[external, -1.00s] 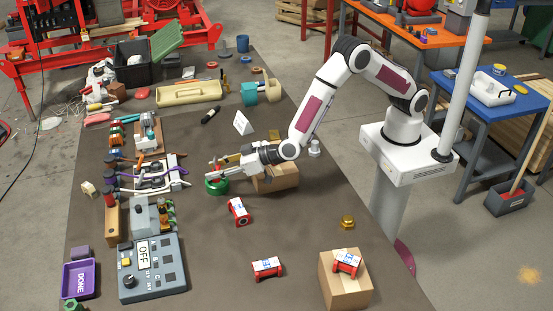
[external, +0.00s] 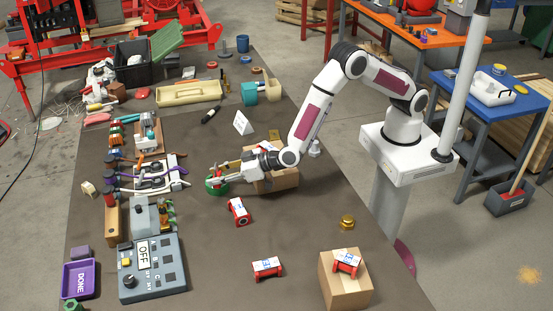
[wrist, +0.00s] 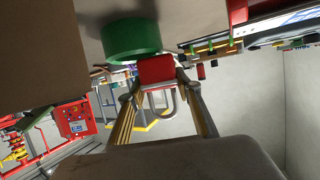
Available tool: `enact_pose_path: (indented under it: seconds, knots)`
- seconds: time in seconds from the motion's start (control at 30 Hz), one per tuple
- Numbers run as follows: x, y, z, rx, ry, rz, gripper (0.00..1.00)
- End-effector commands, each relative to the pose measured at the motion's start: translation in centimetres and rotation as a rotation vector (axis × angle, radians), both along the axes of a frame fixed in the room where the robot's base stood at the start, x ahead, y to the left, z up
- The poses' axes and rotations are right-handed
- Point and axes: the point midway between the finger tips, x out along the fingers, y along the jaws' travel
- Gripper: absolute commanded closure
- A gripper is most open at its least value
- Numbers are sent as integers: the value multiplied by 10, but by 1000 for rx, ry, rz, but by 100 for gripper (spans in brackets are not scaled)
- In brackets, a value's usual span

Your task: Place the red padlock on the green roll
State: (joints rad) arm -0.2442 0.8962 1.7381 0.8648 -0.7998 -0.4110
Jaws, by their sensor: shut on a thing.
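In the wrist view the red padlock (wrist: 156,70) is between the two fingers of my gripper (wrist: 157,82), with its grey shackle towards the palm. My gripper is shut on it. The green roll (wrist: 132,40) shows right beside the padlock's red body; I cannot tell whether they touch. In the external view the green roll (external: 214,190) lies on the dark table. My gripper (external: 218,177) is right over it, and the fingers partly hide it.
A cardboard box (external: 278,181) stands just right of my gripper. A red-and-white block (external: 238,211) lies in front of the roll.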

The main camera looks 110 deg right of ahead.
Motion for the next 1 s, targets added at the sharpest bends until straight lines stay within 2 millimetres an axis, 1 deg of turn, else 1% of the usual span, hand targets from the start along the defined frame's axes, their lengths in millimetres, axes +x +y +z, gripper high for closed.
enact_pose_path:
  seconds: [0.3, 0.33, 0.37, 0.4, 0.77, 1.0]
  knots:
    - [0, 0, -3, 0, -1, 0, 91]
    - [0, 0, -4, 0, 0, 0, 59]
    - [0, 0, -4, 0, 0, 0, 51]
    - [0, 0, -4, 0, 0, 0, 50]
    - [0, 0, -3, 0, 0, 0, 50]
    - [0, 0, 7, -1, -2, 0, 50]
